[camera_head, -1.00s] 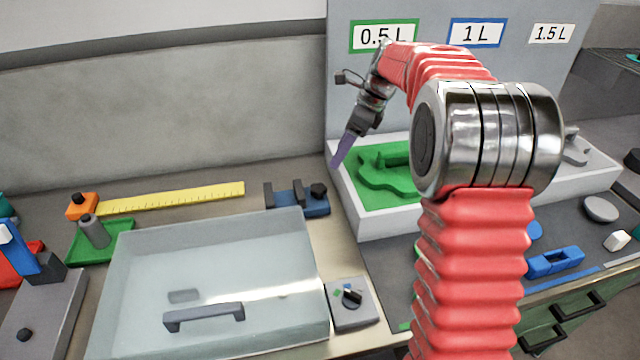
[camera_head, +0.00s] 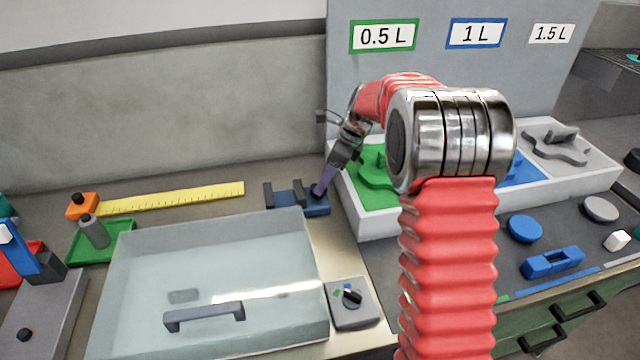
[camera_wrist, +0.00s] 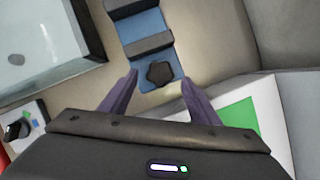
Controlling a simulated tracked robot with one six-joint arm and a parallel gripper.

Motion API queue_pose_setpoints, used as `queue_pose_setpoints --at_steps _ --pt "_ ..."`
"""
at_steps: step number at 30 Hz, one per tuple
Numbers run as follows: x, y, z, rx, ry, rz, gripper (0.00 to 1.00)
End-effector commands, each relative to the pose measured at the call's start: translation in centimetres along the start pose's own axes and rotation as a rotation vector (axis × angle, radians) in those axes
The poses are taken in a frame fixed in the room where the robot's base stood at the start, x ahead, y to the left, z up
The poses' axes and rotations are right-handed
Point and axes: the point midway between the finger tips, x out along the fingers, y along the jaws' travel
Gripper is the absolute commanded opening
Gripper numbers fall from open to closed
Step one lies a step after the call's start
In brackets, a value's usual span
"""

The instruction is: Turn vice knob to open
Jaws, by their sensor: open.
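The vice (camera_head: 292,198) is a small blue base with dark grey jaw blocks, standing on the bench behind the clear-lidded box. Its black knob is at the right end, mostly hidden by my gripper in the head view. In the wrist view the vice (camera_wrist: 150,47) runs up from the centre, and the black star-shaped knob (camera_wrist: 160,74) lies at its near end. My gripper (camera_head: 318,192) has purple fingers and reaches down at the knob. In the wrist view my gripper (camera_wrist: 158,86) is open, one finger to each side of the knob, with gaps and nothing held.
The clear-lidded box (camera_head: 120,290) with a grey handle stands in front of the vice. A white tray (camera_head: 375,228) with coloured sections is close on the right. A grey switch box (camera_head: 352,315) sits nearer. A yellow ruler (camera_head: 175,198) lies to the left.

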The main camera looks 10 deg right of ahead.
Motion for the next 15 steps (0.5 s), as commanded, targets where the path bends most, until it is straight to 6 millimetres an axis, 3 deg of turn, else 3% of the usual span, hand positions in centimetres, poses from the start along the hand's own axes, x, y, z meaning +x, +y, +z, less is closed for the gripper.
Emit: queue_pose_setpoints --at_steps 6,15 --pt "2.5 0.0 0.0 0.001 0.0 0.0 0.56" --pt "3.0 0.0 0.0 0.0 -0.001 -0.001 0.56"
